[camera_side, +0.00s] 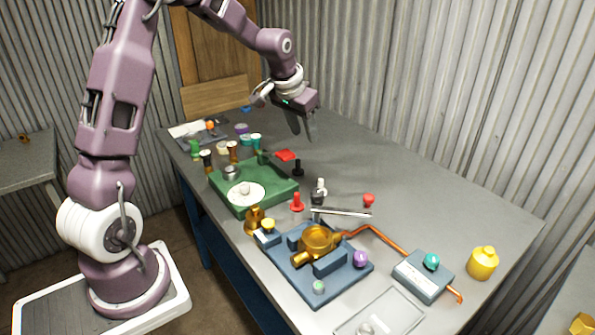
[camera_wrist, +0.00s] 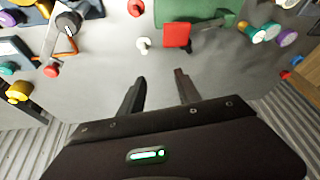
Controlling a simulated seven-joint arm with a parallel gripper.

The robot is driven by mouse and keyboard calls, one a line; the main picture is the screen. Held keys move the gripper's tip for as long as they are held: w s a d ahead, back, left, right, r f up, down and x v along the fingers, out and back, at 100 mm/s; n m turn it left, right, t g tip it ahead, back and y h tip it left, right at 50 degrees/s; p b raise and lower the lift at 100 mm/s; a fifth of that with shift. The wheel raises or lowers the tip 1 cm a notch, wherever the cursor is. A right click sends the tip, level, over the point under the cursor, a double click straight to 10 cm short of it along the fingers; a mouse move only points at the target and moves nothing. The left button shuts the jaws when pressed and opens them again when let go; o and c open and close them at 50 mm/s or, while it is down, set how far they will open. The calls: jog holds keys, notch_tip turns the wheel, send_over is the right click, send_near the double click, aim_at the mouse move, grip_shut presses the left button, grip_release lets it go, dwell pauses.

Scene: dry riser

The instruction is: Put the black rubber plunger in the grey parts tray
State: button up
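A black plunger-shaped piece (camera_side: 298,168) stands upright on the bench beside a red block. In the wrist view the piece in that place (camera_wrist: 143,43) looks pale, perhaps from glare. A light grey shallow tray (camera_side: 405,305) lies at the bench's front edge with a pale piece in it; it is cut off by the frame. My gripper (camera_side: 302,128) hangs above the bench, behind the black piece. In the wrist view its fingers (camera_wrist: 161,80) are apart with nothing between them.
A red block (camera_side: 287,155), red plunger (camera_side: 297,203) and green board (camera_side: 262,198) lie near the black piece. A blue fixture with a brass body (camera_side: 316,240) and a copper pipe (camera_side: 385,238) stand towards the tray. The bench along the corrugated wall is mostly clear.

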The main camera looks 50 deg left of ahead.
jog(key=n, duration=0.1)
send_over(297, 160)
jog(key=s+d, duration=0.2)
notch_tip(297, 160, down, 11)
jog(key=x, duration=0.3)
jog(key=a+x, duration=0.1)
jog(key=x, duration=0.3)
jog(key=shift+s+a+f, duration=0.1)
jog(key=shift+a+f, duration=0.05)
grip_shut()
